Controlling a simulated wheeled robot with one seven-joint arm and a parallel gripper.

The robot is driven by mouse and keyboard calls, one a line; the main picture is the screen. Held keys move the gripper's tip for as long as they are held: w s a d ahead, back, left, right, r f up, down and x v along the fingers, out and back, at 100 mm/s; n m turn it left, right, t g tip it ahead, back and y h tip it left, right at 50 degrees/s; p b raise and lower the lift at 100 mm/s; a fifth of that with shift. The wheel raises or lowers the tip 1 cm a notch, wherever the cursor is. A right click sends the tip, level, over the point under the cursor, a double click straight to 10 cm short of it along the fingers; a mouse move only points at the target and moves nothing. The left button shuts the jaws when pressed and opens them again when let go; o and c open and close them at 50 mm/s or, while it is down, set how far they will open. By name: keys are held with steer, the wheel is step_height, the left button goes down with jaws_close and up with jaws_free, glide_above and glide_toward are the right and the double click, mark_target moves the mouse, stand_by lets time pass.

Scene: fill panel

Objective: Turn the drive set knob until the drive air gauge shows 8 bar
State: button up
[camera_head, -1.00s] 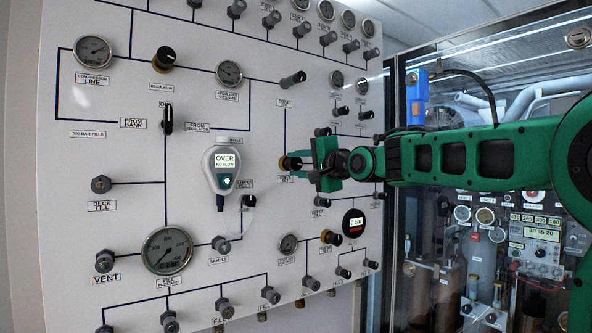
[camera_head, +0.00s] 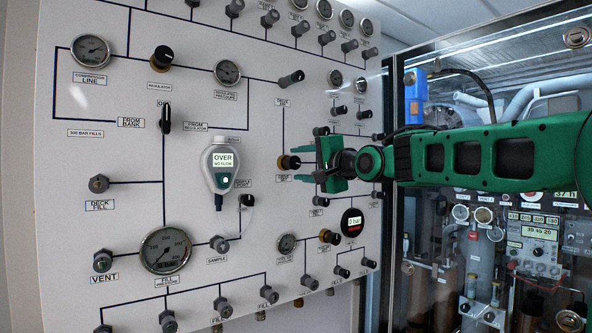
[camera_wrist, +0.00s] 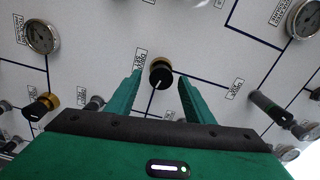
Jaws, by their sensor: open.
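The drive set knob (camera_head: 289,162), a black knob with a brass collar, sits on the white panel right of centre. In the wrist view the knob (camera_wrist: 161,76) shows between my two green fingers, with a visible gap on each side. My gripper (camera_head: 291,164) is open at the knob, its fingers one above the other in the head view. I cannot tell how far the fingertips reach along the knob. A round black digital gauge (camera_head: 352,222) below right reads 0 bar; its label is too small to read, so I cannot confirm it is the drive air gauge.
A similar brass-collared knob (camera_head: 329,237) sits below, left of the digital gauge. A grey handheld meter (camera_head: 222,170) reading OVER hangs to the left. The panel carries many other knobs and dial gauges. A glass-fronted cabinet (camera_head: 520,270) stands right, behind my arm.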

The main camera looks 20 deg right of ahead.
steer(key=v, duration=0.8)
steer(key=shift+s+d, duration=0.2)
steer(key=shift+s, duration=0.05)
stand_by(1.8)
steer(key=w+a+n, duration=0.1)
steer(key=w+n, duration=0.2)
steer(key=n, duration=0.2)
steer(key=w+a+n, duration=0.1)
steer(key=w+n, duration=0.2)
steer(key=n, duration=0.2)
steer(key=w+a+n, duration=0.1)
steer(key=w+n, duration=0.3)
steer(key=n, duration=0.2)
steer(key=shift+a+r, duration=0.2)
steer(key=shift+r, duration=0.05)
steer(key=c, duration=1)
